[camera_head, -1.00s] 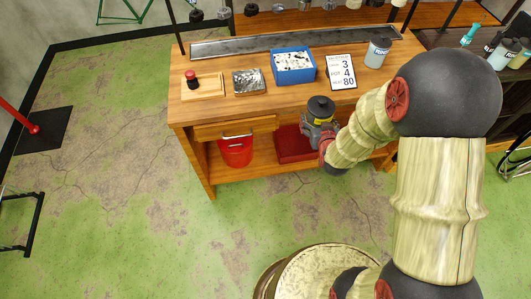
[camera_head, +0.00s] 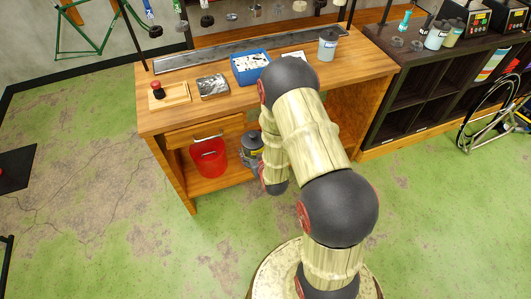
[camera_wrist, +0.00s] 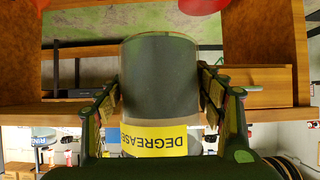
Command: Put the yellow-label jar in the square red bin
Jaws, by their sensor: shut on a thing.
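My gripper (camera_wrist: 160,100) is shut on the yellow-label jar (camera_wrist: 160,75), with one finger on each side of it. Its yellow label reads upside down in the wrist view, over a dark grey body. In the head view the jar (camera_head: 251,141) is upright in front of the workbench's lower opening, just right of a round red bucket (camera_head: 209,158). The square red bin is hidden behind my arm in the head view now. Two red shapes show at the top edge of the wrist view; which is the bin I cannot tell.
The wooden workbench (camera_head: 222,107) carries a red-knobbed item on a board (camera_head: 167,94), a metal tray (camera_head: 212,86), a blue tray (camera_head: 235,75) and a white jar (camera_head: 327,46). A dark shelf unit (camera_head: 401,105) stands to the right.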

